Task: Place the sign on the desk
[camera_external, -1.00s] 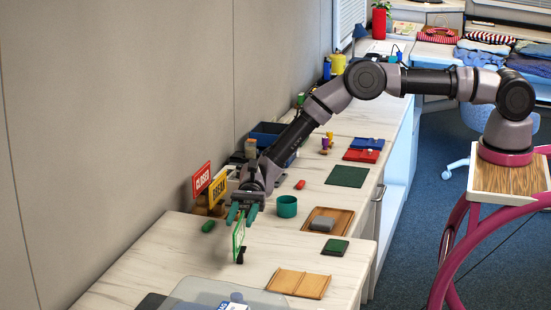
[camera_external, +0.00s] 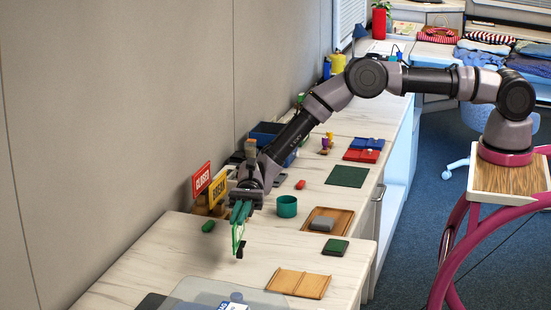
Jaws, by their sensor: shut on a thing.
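A green-edged sign (camera_external: 237,236) hangs upright below my gripper (camera_external: 240,213), seen nearly edge-on. My gripper's teal fingers are shut on its upper part. A small dark piece shows at the sign's lower end, at or just above the desk; I cannot tell whether it touches. The desk (camera_external: 190,262) is a pale wood-grain counter along the wall. A red CLOSED sign (camera_external: 201,179) and a yellow BREAK sign (camera_external: 217,190) stand upright in a wooden holder (camera_external: 201,208) to the left of my gripper.
A teal cup (camera_external: 287,206) stands right of my gripper. A wooden tray (camera_external: 331,220) with a grey block, a dark green pad (camera_external: 335,247) and a wooden board (camera_external: 299,283) lie to the right. A green object (camera_external: 208,226) lies left.

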